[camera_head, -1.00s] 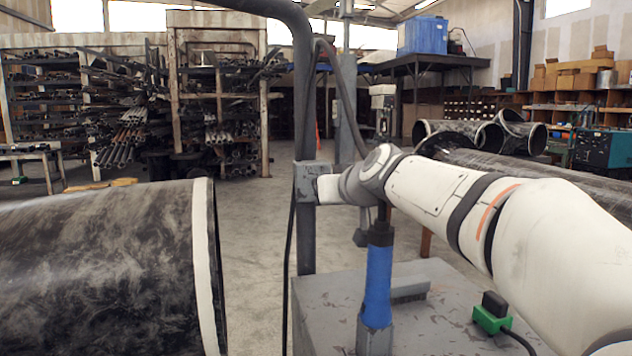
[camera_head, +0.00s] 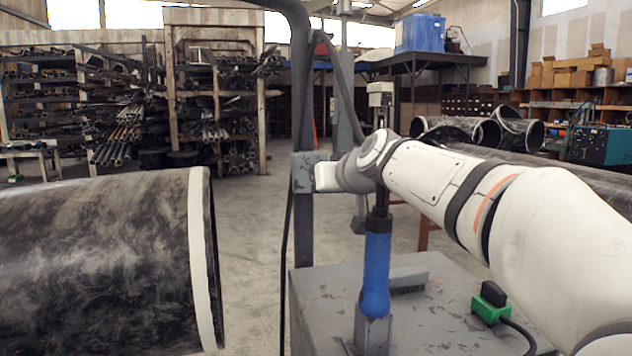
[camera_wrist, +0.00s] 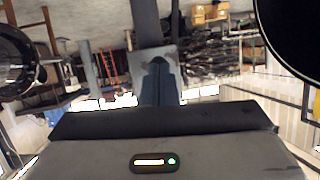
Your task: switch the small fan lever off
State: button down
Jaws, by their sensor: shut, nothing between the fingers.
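My gripper (camera_wrist: 158,84) shows in the wrist view as shut, blue-grey fingers with nothing between them. They point at a grey plate (camera_wrist: 150,64) on a post; touching or apart, I cannot tell. In the head view the end of my arm is beside a grey box (camera_head: 303,172) on an upright post (camera_head: 305,235), and my fingers are not clearly seen there. I cannot make out the small fan lever in either view; it may be hidden behind the fingers or the wrist.
A blue-handled tool (camera_head: 377,270) stands upright on a grey bench (camera_head: 430,335), below my wrist. A green and black plug (camera_head: 490,303) with a cable lies to its right. A large dark pipe (camera_head: 100,265) fills the lower left. Open floor (camera_head: 255,240) lies between pipe and post.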

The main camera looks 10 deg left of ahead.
jog(key=shift+r, duration=0.3)
notch_tip(320, 180, up, 10)
jog(key=p, duration=0.3)
jog(key=shift+p, duration=0.35)
